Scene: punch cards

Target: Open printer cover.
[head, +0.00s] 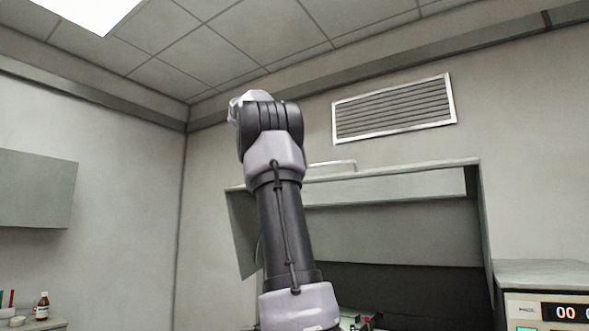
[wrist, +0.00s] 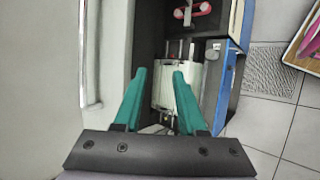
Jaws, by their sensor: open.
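A large grey machine, which looks like the printer (head: 486,215), stands behind my arm in the head view. Its front shows a wide dark opening under a pale grey panel that appears to be the raised cover (head: 400,185). A thin light handle (head: 332,164) sticks up at the top edge. In the wrist view my gripper (wrist: 158,75) has its two green fingers apart, with nothing seen held between them. They are over a dark interior with a pale block (wrist: 165,95). The fingers are hidden in the head view.
A control box with a lit display (head: 565,312) is at the lower right. A brown bottle (head: 41,306) stands on a surface at the lower left. In the wrist view, a pale panel (wrist: 40,80) fills the left and tiled floor (wrist: 285,120) shows at right.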

